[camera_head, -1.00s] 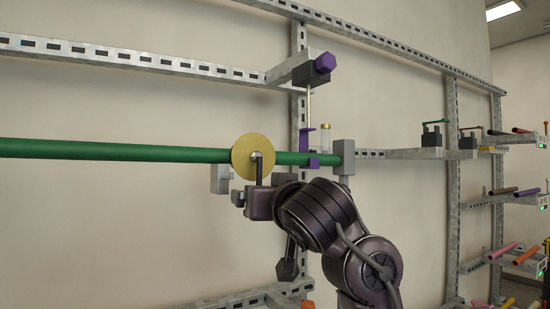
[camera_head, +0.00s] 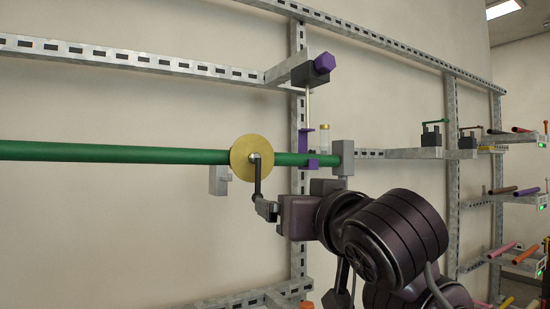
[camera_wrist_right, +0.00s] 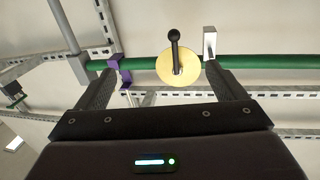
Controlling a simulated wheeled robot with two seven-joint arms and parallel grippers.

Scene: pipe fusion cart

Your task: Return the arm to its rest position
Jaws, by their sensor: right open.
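My right arm comes in from the lower right in the head view. Its gripper (camera_head: 266,208) is just below and right of a yellow disc (camera_head: 243,158) with a black crank handle (camera_head: 257,178) hanging from its centre. In the right wrist view my open gripper (camera_wrist_right: 160,68) has its two dark fingers spread wide, with no object gripped between them. The yellow disc (camera_wrist_right: 178,68) and its black handle (camera_wrist_right: 174,42) show beyond the gap. My left gripper is not in view.
A long green pipe (camera_head: 110,153) runs along the wall through the disc to a grey end block (camera_head: 342,158). A purple bracket (camera_head: 308,145) stands beside it. Slotted metal rails (camera_head: 140,58) frame the wall. Shelves with coloured tubes (camera_head: 515,191) are at the right.

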